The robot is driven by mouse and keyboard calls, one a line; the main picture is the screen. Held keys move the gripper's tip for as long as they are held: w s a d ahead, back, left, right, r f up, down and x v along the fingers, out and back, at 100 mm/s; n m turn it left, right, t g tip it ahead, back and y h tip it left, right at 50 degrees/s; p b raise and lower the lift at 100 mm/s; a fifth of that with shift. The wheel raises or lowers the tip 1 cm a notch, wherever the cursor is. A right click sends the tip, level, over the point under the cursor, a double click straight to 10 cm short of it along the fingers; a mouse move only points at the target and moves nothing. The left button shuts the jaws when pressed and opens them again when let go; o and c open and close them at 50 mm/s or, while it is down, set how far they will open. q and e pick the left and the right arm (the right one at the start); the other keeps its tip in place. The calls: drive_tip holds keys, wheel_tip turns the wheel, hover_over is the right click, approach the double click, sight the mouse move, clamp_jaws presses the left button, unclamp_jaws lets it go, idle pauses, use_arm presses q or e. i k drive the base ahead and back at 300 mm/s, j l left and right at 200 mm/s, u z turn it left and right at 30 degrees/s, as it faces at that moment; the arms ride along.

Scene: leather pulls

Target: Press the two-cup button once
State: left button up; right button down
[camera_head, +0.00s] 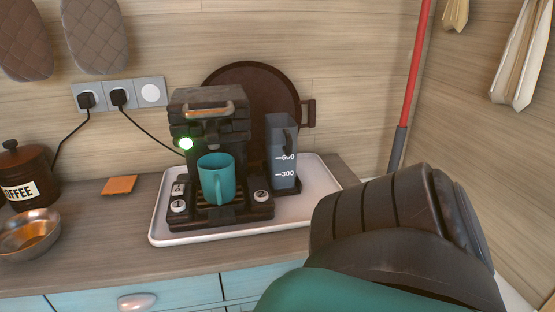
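A dark coffee machine (208,140) stands on a white tray (165,236) on the counter. A teal mug (216,178) stands on its drip grate, under the spout. A round pale button (178,206) is on the left of the machine's base, with a small marked plate (178,188) above it. Another round pale button (261,195) is on the right of the base. Their marks are too small to tell surely which is the two-cup one. Neither gripper is in view.
A water tank (281,150) stands right of the machine, before a round dark board (255,80). A coffee canister (25,175), metal bowl (29,234) and orange coaster (119,185) are at left. My dark and green arm part fills the lower right. Counter front is clear.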

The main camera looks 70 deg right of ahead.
sight(261, 195)
drive_tip(key=z, duration=1.8)
